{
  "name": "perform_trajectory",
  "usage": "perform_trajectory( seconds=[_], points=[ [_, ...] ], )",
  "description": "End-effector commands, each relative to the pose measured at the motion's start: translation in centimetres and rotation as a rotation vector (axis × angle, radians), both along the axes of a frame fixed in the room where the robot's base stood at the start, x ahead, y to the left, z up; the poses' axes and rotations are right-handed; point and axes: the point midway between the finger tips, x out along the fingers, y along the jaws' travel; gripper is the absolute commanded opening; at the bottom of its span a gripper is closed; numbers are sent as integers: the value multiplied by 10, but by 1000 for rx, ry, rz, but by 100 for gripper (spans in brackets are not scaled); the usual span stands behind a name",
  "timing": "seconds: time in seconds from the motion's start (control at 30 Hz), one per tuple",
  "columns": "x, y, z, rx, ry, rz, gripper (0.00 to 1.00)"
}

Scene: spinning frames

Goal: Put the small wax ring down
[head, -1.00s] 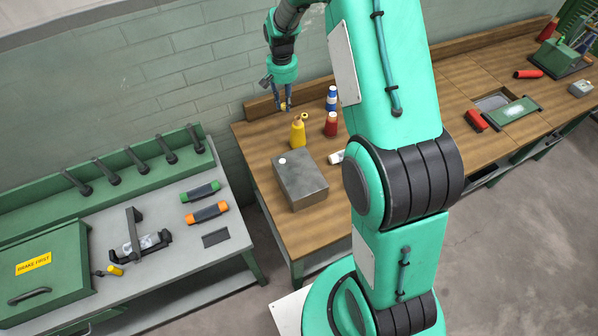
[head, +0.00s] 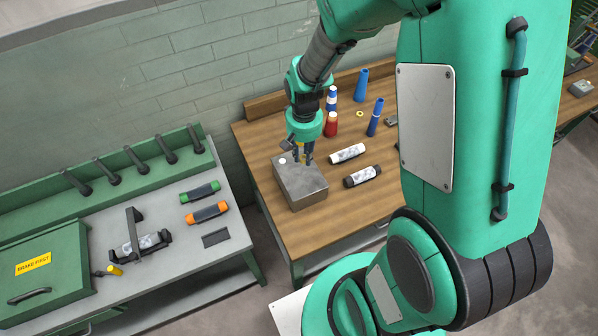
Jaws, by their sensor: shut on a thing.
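My gripper (head: 304,160) points down over the top of the grey metal block (head: 300,187) on the wooden bench. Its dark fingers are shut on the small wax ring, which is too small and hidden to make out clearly. A bit of yellow shows near the fingers; I cannot tell whether it is the ring or the yellow bottle behind. I cannot tell whether the fingertips touch the block. Another yellow ring (head: 360,113) lies on the bench to the right.
A round white spot (head: 282,160) is on the block's top left. Red (head: 331,124) and blue (head: 375,118) spools or bottles stand behind and right. The bench front is clear.

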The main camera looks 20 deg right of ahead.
Motion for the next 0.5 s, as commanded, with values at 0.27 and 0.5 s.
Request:
perform_trajectory(
  seconds=[0.27, 0.5],
  points=[
    [-66, 10, -8, 0, -1, 22, 14],
    [-98, 14, -13, 0, -1, 34, 14]
  ],
)
